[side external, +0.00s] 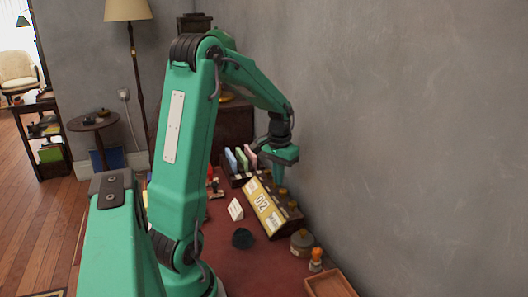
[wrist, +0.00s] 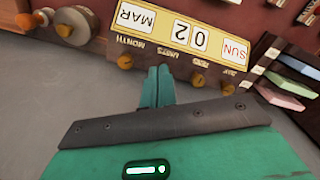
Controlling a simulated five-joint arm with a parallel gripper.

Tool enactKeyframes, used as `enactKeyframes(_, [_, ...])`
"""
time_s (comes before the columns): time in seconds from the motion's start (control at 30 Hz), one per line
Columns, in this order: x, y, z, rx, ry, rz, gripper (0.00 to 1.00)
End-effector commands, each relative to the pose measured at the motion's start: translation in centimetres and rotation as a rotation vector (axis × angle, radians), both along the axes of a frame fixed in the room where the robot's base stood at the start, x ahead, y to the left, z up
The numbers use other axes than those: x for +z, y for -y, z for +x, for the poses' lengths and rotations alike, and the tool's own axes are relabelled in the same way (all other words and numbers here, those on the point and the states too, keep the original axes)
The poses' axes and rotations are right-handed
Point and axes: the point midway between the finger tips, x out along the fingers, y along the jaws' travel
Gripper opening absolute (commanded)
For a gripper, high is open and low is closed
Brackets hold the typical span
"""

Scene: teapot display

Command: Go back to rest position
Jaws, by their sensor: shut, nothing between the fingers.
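My gripper (side external: 281,170) hangs above the back of a yellow perpetual calendar (side external: 263,207), close to the wall. In the wrist view my gripper (wrist: 158,72) shows its two green fingers pressed together with nothing between them. The fingertips are near the calendar (wrist: 187,35), which appears upside down and reads MAR, 02 and SUN. Wooden knobs (wrist: 198,80) stand along the calendar's edge, beside the fingers. In the side view I cannot tell whether the fingertips touch the calendar.
Pastel upright items (side external: 240,158) in a dark rack stand behind the calendar. A white card (side external: 236,209), a dark round object (side external: 242,238), a round tin (side external: 302,242), an orange-topped item (side external: 316,260) and a wooden tray (side external: 330,285) are on the red table. The grey wall (side external: 420,130) bounds the right.

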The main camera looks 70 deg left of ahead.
Motion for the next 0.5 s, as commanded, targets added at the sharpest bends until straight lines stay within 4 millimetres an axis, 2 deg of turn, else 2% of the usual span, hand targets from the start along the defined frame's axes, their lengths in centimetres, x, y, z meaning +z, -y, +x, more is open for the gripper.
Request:
enactKeyframes(0.13, [0.80, 0.00, 0.01, 0.000, 0.001, 0.000, 0.00])
enactKeyframes(0.5, [0.94, 0.08, 0.01, -0.001, 0.001, 0.000, 0.00])
